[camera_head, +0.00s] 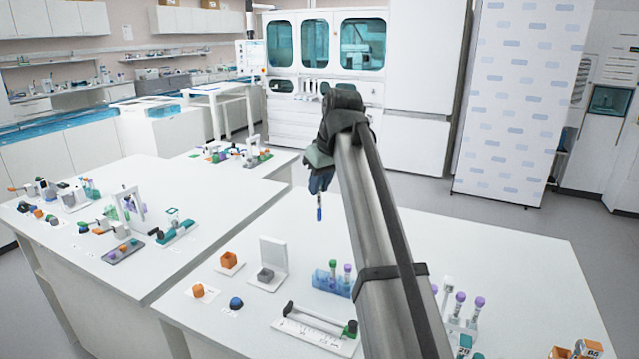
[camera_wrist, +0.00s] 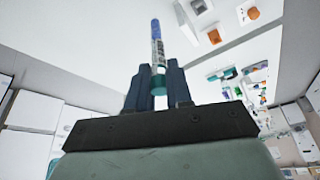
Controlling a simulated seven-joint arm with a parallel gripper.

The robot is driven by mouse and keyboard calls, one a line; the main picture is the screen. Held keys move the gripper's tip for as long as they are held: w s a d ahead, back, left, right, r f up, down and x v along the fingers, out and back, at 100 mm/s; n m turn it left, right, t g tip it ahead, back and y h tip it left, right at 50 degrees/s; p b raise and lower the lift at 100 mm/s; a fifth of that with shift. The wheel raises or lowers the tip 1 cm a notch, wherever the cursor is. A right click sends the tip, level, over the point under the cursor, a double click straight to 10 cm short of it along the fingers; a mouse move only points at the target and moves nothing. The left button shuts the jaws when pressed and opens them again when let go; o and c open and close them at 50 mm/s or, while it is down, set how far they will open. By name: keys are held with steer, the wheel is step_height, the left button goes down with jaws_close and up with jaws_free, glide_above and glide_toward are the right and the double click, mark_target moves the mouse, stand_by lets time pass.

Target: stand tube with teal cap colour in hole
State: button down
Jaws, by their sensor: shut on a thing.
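My gripper (camera_head: 320,184) is shut on a slim tube (camera_head: 319,208) and holds it high above the white table, pointing down and roughly upright. In the wrist view the tube (camera_wrist: 157,48) stands between the two dark fingers of my gripper (camera_wrist: 157,72). Its teal cap (camera_wrist: 158,86) is at the palm side, and its far end is blue with a pale, marked label below it. A blue rack (camera_head: 322,281) on the table below holds tubes with green and purple caps. Its holes are too small to make out, and my arm covers part of its right side.
A white rack (camera_head: 455,322) with purple-capped tubes stands right of my arm. A long white fixture with a bar (camera_head: 318,318) lies in front of the blue rack. A white stand (camera_head: 272,258), orange blocks and a blue knob are to the left. The far right tabletop is clear.

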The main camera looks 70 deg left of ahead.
steer(key=shift+s, duration=0.1)
steer(key=s+a+f+n, duration=0.2)
steer(key=s+a+f, duration=0.1)
steer(key=s+f, duration=0.8)
steer(key=shift+s+a+f+m, duration=0.4)
steer(key=shift+a+f, duration=0.15)
steer(key=shift+f, duration=0.3)
steer(key=shift+s+a+f+m, duration=0.25)
steer(key=shift+s+a+f, duration=0.2)
steer(key=shift+f, duration=0.4)
steer(key=shift+s+a+f+m, duration=0.35)
steer(key=shift+a+f, duration=0.25)
steer(key=shift+f, duration=0.25)
steer(key=shift+f, duration=1.3)
steer(key=c, duration=0.9)
jaws_free()
steer(key=shift+c, duration=0.2)
